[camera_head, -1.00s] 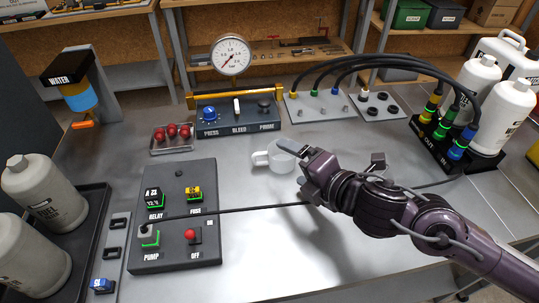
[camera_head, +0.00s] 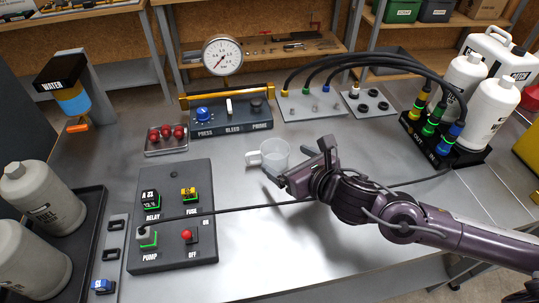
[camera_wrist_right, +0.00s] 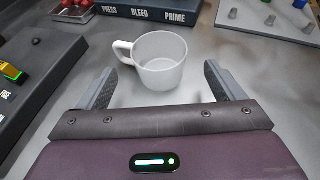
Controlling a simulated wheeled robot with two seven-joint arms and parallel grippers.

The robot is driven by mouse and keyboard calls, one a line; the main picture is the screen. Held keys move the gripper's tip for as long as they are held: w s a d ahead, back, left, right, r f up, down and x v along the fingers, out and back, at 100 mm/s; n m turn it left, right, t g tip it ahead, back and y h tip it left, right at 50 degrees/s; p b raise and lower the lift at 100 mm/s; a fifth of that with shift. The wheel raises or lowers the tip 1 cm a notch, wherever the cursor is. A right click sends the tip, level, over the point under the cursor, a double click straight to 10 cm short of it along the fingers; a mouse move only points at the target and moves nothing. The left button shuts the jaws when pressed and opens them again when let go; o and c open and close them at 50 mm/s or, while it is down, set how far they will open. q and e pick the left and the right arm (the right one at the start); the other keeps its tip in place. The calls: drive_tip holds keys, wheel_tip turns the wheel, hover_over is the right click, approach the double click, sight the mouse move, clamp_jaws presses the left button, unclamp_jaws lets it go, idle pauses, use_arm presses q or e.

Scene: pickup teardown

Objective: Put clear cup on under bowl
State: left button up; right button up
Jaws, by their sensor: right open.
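The clear cup (camera_head: 275,156) stands upright on the grey table, its handle to the left. In the right wrist view the cup (camera_wrist_right: 161,62) is just ahead of and between the spread fingers. My right gripper (camera_head: 298,166) is open and empty, a little to the right of the cup in the head view; the fingers (camera_wrist_right: 160,88) do not touch it. A water dispenser (camera_head: 72,90) with a blue band and orange spout stands at the back left. My left gripper is not in view.
A relay and pump panel (camera_head: 172,250) lies front left, with a black cable running right from it. A tray of red balls (camera_head: 166,150), a press console (camera_head: 232,122) and a hose rack (camera_head: 440,145) stand behind. The table around the cup is clear.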

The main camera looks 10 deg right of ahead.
sight(284, 159)
drive_tip(key=p+x, duration=0.1)
drive_tip(key=x, duration=0.3)
drive_tip(key=shift+w+a+f+p, duration=0.1)
drive_tip(key=shift+w+f+p, duration=0.15)
drive_tip(key=shift+p, duration=0.1)
drive_tip(key=shift+w+a+f, duration=0.15)
drive_tip(key=shift+w+f, duration=0.1)
drive_tip(key=shift+w, duration=0.1)
drive_tip(key=c, duration=1.1)
drive_tip(key=shift+r, duration=0.1)
